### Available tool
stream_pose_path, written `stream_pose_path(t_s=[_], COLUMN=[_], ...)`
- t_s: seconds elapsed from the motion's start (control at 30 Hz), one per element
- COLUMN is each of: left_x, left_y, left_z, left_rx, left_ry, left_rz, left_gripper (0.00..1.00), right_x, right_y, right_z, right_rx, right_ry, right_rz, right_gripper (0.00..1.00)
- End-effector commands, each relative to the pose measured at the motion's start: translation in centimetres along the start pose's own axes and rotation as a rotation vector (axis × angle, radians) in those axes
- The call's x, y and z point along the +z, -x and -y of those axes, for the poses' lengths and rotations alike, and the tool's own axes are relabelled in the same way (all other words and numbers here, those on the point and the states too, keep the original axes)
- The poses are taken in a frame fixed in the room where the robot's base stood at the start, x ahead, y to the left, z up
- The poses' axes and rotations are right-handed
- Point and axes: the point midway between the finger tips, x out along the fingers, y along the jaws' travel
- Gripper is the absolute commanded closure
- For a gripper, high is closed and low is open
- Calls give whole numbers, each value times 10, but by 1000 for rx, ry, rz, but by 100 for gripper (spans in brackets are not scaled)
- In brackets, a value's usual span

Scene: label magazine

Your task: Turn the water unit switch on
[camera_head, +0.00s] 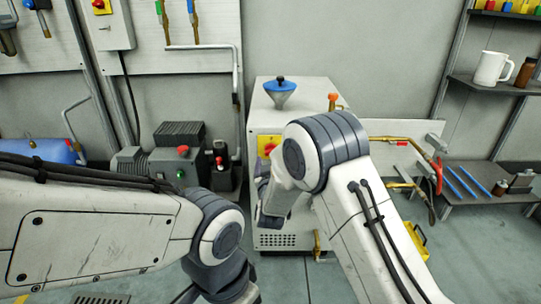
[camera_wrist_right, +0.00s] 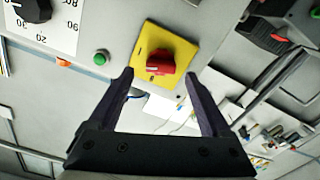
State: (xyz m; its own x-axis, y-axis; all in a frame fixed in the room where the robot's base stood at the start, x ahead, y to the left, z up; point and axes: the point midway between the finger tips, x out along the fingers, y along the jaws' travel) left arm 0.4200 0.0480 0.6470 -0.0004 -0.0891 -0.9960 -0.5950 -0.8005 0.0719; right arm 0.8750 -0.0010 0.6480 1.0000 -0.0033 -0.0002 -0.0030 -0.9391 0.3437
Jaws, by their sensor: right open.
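The water unit (camera_head: 284,101) is a pale box with a blue funnel on top, standing in the middle of the head view. Its switch is a red rotary knob on a yellow plate (camera_head: 264,141), partly hidden by my right arm in the head view. In the right wrist view the red knob (camera_wrist_right: 160,64) sits on the yellow plate (camera_wrist_right: 149,38), and its marks are too small to read. My right gripper (camera_wrist_right: 158,77) is open and empty. Its fingertips appear either side of the knob; I cannot tell whether they touch it. My left gripper is not visible.
The right wrist view also shows a green button (camera_wrist_right: 101,57) and a black dial (camera_wrist_right: 32,10) on a panel. A grey machine with a red button (camera_head: 183,149) stands left of the unit. A shelf with blue rods (camera_head: 462,181) is at right.

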Motion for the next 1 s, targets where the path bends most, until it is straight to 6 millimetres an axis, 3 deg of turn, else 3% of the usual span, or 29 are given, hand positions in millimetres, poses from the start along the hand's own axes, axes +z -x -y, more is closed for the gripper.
stream_pose_path(t_s=[0.23, 0.6, 0.8, 0.83, 1.0], left_x=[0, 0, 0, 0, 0], left_y=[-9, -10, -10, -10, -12], left_z=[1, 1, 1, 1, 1], left_rx=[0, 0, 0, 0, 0], left_ry=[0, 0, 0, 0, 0], left_rz=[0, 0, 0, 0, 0], left_gripper=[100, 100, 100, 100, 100], right_x=[0, -1, -2, -2, -1], right_y=[-32, -38, -38, -38, -38], right_z=[2, 2, 2, 2, 3], right_rx=[-1, -3, -3, -3, -3], right_ry=[-1, -1, -1, -2, -52], right_rz=[-1, -1, -1, -1, -1], right_gripper=[18, 18, 94, 100, 100])
